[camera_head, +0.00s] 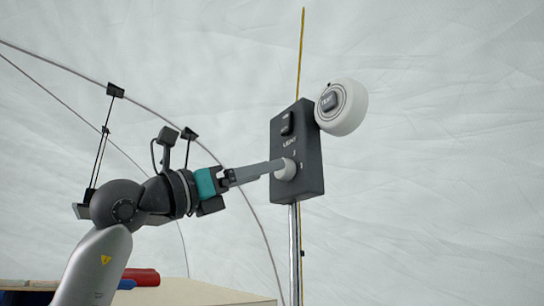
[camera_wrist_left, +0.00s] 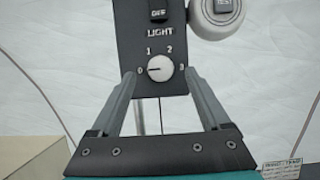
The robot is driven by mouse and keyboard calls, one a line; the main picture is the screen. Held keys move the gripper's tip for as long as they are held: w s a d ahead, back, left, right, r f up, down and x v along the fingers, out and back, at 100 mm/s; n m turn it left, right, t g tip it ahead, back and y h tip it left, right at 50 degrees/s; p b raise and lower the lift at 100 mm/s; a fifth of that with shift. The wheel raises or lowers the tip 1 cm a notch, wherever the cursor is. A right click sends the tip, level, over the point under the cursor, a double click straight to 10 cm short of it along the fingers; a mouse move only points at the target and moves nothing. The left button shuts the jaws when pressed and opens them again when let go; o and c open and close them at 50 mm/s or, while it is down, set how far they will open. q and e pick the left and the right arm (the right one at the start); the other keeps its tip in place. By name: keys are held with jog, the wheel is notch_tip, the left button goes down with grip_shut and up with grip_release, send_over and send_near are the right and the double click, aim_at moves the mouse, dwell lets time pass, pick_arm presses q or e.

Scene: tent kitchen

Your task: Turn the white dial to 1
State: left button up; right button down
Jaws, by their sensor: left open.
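The white dial (camera_wrist_left: 160,68) sits low on a dark grey control box (camera_head: 290,130) marked LIGHT. Numbers 0, 1, 2 and 3 surround the dial in the left wrist view, and its dark pointer line points left, toward 0. The dial also shows in the head view (camera_head: 285,170). My left gripper (camera_wrist_left: 160,73) is open, with one finger on each side of the dial. In the head view the left gripper (camera_head: 277,165) reaches the box face from the left, and a finger partly covers the dial. I cannot tell whether the fingers touch it. My right gripper is not in view.
An OFF switch (camera_wrist_left: 158,14) is above the dial. A round white device with a TEST button (camera_head: 343,108) is at the box's upper right. A metal pole (camera_head: 295,250) runs below the box. A pale tabletop (camera_head: 195,292) with red and blue items is at lower left.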

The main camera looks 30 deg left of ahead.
pick_arm(q)
jog(key=shift+p+x, duration=0.45)
jog(key=shift+x, duration=1.2)
jog(key=shift+d, duration=0.1)
grip_shut()
